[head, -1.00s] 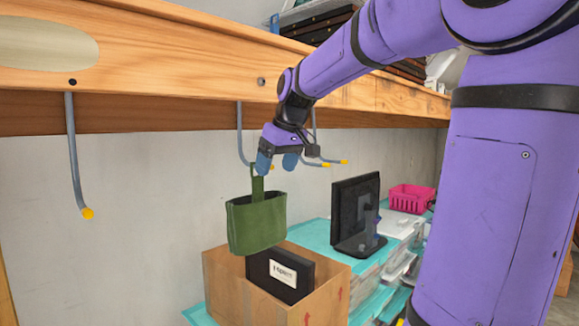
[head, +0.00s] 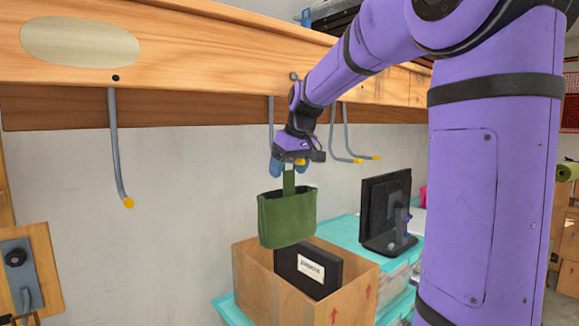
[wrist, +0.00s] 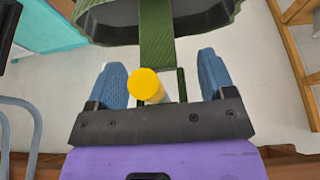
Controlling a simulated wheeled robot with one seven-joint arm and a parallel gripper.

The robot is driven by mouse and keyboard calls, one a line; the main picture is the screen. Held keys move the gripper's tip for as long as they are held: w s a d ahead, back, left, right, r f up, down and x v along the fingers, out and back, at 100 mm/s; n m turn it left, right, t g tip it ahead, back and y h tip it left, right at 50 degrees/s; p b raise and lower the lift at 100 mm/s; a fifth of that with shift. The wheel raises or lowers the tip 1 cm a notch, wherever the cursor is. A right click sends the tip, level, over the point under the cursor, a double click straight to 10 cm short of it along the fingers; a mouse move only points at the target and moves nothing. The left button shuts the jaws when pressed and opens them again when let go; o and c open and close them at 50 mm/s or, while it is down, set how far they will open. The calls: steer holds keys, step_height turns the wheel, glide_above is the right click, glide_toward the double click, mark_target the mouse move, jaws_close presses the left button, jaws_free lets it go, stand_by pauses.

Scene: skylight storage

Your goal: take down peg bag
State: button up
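The peg bag is a green open-topped pouch (head: 287,217) with a green strap. It hangs by that strap from a grey hook (head: 270,108) with a yellow tip, under the wooden rail. In the wrist view the pouch (wrist: 100,20) is at the top edge, and its strap (wrist: 157,40) runs down between my blue fingers. The yellow hook tip (wrist: 146,85) also shows between them. My gripper (head: 291,166) is open around strap and hook tip, with a gap on both sides. It hides the strap's top end in the head view.
An open cardboard box (head: 350,293) holding a black box (head: 308,270) stands below the bag. A black monitor (head: 386,212) stands to its right on teal-lidded bins. Other hooks hang from the wooden rail (head: 190,60), one at left (head: 115,150) and two at right.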

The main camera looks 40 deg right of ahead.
steer(key=c, duration=1.1)
steer(key=shift+c, duration=0.2)
steer(key=shift+r, duration=0.2)
steer(key=shift+s+r, duration=0.2)
steer(key=shift+r, duration=0.2)
steer(key=shift+s+d, duration=0.1)
steer(key=shift+s, duration=2.8)
